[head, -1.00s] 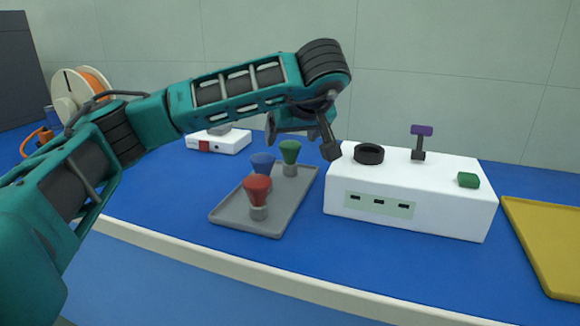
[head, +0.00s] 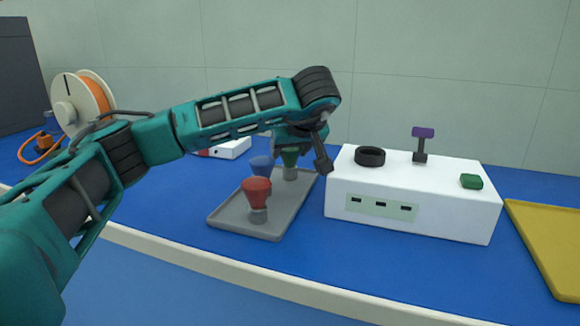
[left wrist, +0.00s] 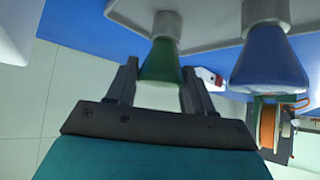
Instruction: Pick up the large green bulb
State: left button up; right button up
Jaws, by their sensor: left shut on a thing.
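The large green bulb (head: 290,157) stands upright with its grey base on the far end of the grey tray (head: 236,213). My left gripper (head: 297,150) is over it from above. In the left wrist view the two fingers of my left gripper (left wrist: 158,82) are on either side of the green bulb (left wrist: 162,62), shut on its wide part. A blue bulb (head: 262,166) and a red bulb (head: 257,193) stand nearer on the same tray. The blue bulb also shows beside the gripper in the left wrist view (left wrist: 269,62). My right gripper is not in view.
A white spectrometer box (head: 450,205) with a black ring (head: 370,156), a purple-topped lever (head: 423,133) and a green knob (head: 471,181) stands close right of the tray. A yellow tray (head: 548,240) lies at the far right. An orange spool (head: 88,96) stands back left.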

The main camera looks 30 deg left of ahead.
pick_arm(q)
jog(key=c, duration=0.5)
jog(key=shift+r, duration=0.1)
